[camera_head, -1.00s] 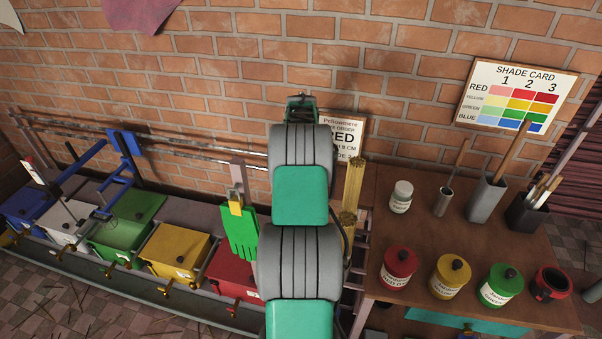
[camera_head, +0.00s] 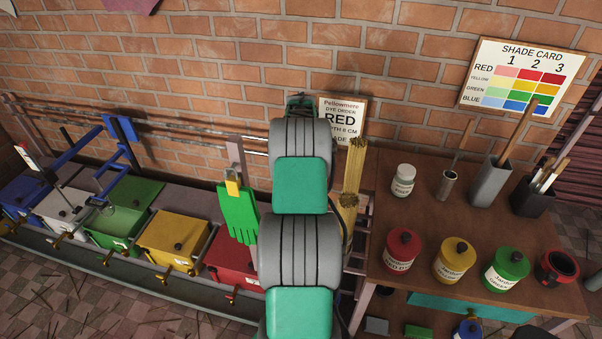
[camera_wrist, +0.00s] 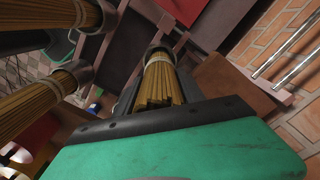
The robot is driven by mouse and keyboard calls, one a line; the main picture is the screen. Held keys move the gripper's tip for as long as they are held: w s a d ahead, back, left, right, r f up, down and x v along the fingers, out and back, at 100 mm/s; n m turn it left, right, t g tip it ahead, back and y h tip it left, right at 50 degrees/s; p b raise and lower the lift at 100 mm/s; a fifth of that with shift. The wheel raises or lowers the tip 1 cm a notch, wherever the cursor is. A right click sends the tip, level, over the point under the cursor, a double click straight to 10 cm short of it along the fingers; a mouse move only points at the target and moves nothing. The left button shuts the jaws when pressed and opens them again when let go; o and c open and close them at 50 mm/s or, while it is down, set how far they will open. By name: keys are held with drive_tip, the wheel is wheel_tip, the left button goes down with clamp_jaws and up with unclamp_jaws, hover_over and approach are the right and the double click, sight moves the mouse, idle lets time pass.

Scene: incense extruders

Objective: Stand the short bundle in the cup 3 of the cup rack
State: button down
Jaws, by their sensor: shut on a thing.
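In the wrist view my gripper (camera_wrist: 160,88) is shut on a bundle of thin tan sticks (camera_wrist: 161,82), whose cut ends face the camera. A grey cup rim (camera_wrist: 158,50) shows at the bundle's far end; I cannot tell how deep the bundle sits in it. Two other stick bundles, one at top left (camera_wrist: 92,14) and one at left (camera_wrist: 45,100), stand in grey cups. In the head view my arm hides the gripper and most of the cup rack. Two bundle tops, an upper one (camera_head: 355,160) and a lower one (camera_head: 347,203), show right of the arm.
A wooden table (camera_head: 425,215) at right holds red (camera_head: 403,250), yellow (camera_head: 454,262) and green (camera_head: 505,270) jars and tool holders. Coloured bins (camera_head: 172,240) line the left. A green glove (camera_head: 238,212) hangs beside my arm. The brick wall closes the back.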

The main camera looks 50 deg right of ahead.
drive_tip(key=c, duration=0.6)
unclamp_jaws()
drive_tip(key=shift+c, duration=0.2)
wheel_tip(320, 180, up, 8)
drive_tip(key=shift+f+b, duration=0.1)
drive_tip(key=shift+b, duration=0.55)
